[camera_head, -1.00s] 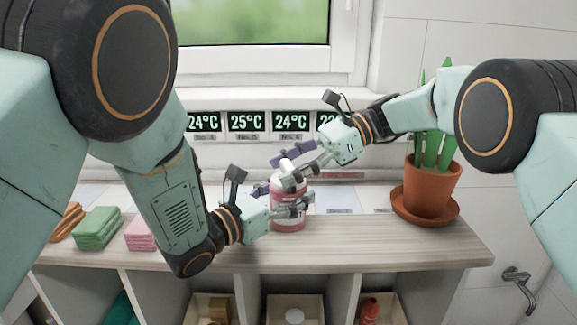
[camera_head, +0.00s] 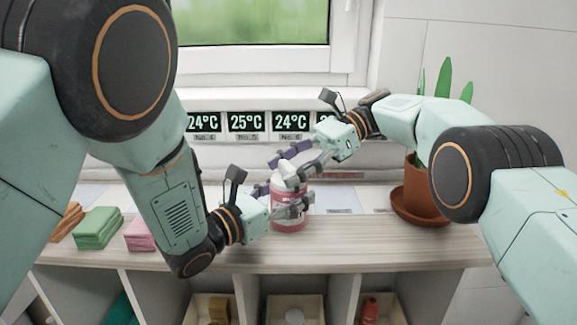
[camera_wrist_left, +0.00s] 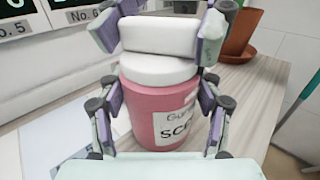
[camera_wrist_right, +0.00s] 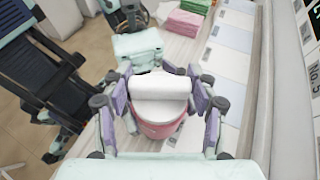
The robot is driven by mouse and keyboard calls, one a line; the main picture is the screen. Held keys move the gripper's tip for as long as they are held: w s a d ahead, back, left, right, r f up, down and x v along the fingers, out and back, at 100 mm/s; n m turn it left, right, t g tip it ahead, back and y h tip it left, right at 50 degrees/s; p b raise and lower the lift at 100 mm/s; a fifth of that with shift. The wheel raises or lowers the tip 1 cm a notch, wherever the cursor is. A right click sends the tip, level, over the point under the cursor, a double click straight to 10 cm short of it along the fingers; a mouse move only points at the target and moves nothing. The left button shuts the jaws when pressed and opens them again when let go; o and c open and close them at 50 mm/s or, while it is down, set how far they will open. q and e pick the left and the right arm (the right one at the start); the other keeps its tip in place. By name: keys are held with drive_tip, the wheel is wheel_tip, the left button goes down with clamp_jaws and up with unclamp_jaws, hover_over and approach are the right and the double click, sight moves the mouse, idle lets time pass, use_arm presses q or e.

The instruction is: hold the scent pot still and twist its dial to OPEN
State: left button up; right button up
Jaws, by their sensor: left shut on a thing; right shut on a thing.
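The scent pot (camera_head: 288,222) is a pink jar with a white label, standing upright on the wooden counter top. Its label is partly readable in the left wrist view (camera_wrist_left: 168,112). My left gripper (camera_head: 282,208) is shut around the pink body from the left; its fingers lie on both sides. The white dial (camera_wrist_left: 158,40) is a raised bar on a round white base on top. My right gripper (camera_head: 284,170) is shut on this bar from above right, with its fingers at both ends in the right wrist view (camera_wrist_right: 160,90). No OPEN mark is visible.
A potted plant (camera_head: 420,195) stands on a saucer to the right. Green cloths (camera_head: 97,228) and pink cloths (camera_head: 140,234) lie at the left. Temperature displays (camera_head: 246,122) line the wall behind. Open cubbies lie below the counter (camera_head: 350,256).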

drive_tip(key=o, duration=1.2)
drive_tip(key=shift+r+m+t, duration=0.1)
drive_tip(key=shift+m+t, duration=0.4)
drive_tip(key=shift+t, duration=0.1)
drive_tip(key=shift+m+t+y, duration=0.5)
drive_tip(key=shift+m+t, duration=0.6)
drive_tip(key=shift+t, duration=0.1)
drive_tip(key=shift+m+t, duration=0.7)
drive_tip(key=shift+t, duration=0.2)
drive_tip(key=v, duration=1.2)
drive_tip(key=r, duration=0.1)
drive_tip(key=w+a+r+h, duration=0.1)
drive_tip(key=r, duration=0.1)
drive_tip(key=r+t+h, duration=0.1)
drive_tip(key=shift+w+a+r, duration=0.2)
drive_tip(key=shift+r, duration=0.05)
